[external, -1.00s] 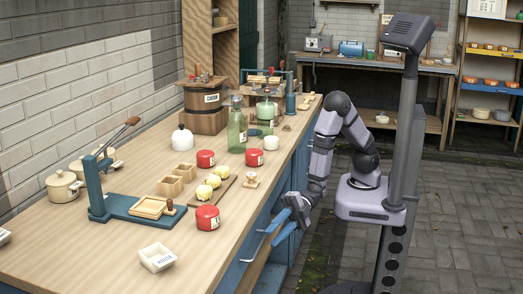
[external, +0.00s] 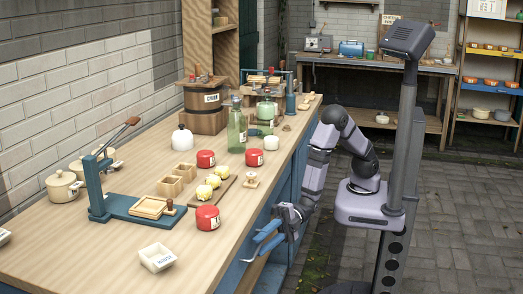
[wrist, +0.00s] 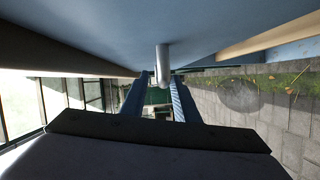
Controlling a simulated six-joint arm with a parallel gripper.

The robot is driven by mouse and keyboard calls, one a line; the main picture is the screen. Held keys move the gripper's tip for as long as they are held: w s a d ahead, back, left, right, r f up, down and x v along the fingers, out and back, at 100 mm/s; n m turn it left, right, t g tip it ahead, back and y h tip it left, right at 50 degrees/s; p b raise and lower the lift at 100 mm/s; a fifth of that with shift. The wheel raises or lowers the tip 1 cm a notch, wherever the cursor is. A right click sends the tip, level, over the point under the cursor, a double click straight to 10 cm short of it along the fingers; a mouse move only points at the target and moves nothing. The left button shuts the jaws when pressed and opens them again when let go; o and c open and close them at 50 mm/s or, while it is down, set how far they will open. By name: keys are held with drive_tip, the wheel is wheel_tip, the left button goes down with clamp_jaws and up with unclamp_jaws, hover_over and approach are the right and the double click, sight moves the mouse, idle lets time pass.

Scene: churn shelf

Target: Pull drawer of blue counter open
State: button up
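The blue counter (external: 285,190) has a wooden top and runs along the left, with its blue front facing my arm. My gripper (external: 268,236) is low beside the near part of that front, its two blue fingers pointing to the lower left. In the wrist view the fingers of my gripper (wrist: 159,92) stand apart. A pale metal handle post (wrist: 162,62) hangs between their tips, beneath a blue surface. Whether the fingers touch it I cannot tell. How far the drawer stands out is hard to tell.
The worktop (external: 110,250) holds red tins (external: 208,217), a green bottle (external: 237,130), a blue press stand (external: 145,208) and a white dish (external: 158,257). The paved floor (external: 450,220) to the right is clear.

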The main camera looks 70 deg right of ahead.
drive_tip(key=shift+x, duration=1.05)
drive_tip(key=shift+c, duration=0.7)
clamp_jaws()
drive_tip(key=s, duration=2.4)
drive_tip(key=shift+s+b, duration=0.35)
drive_tip(key=shift+s, duration=0.05)
drive_tip(key=shift+f, duration=0.1)
drive_tip(key=shift+o, duration=0.7)
unclamp_jaws()
